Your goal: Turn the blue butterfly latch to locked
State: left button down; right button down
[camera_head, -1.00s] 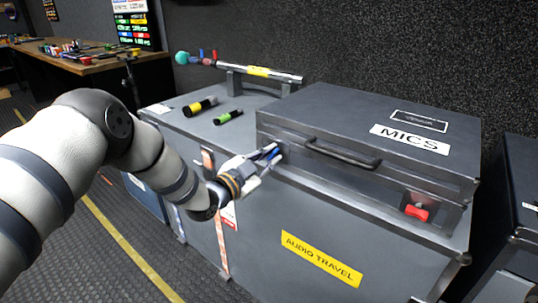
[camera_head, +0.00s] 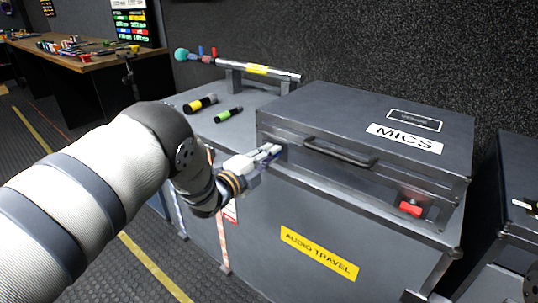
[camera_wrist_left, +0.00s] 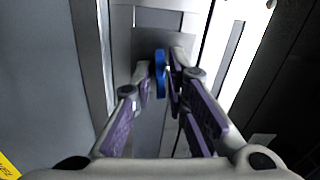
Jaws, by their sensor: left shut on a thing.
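The blue butterfly latch (camera_wrist_left: 160,72) sits on a metal plate on the front of the grey MICS case (camera_head: 295,108). In the left wrist view its blue wing stands between my left fingertips, lined up along the picture's height. My left gripper (camera_head: 272,151) is at the left end of the case front, shut on the latch. In the left wrist view the left gripper (camera_wrist_left: 161,68) has a finger on each side of the blue wing. In the head view my fingers hide the latch. My right gripper does not show.
A red latch (camera_head: 410,208) is at the right of the case front, beyond a black handle (camera_head: 340,152). The case stands on a larger grey trunk (camera_head: 275,210). Two dark cylinders (camera_head: 200,104) (camera_head: 228,115) and a microphone rack (camera_head: 262,72) are behind.

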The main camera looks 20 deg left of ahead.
pick_arm(q)
jog(key=shift+r+m, duration=0.1)
jog(key=shift+m, duration=0.4)
jog(key=shift+a, duration=0.1)
jog(key=c, duration=1.8)
grip_release()
jog(key=shift+o, duration=0.2)
jog(key=v, duration=1.2)
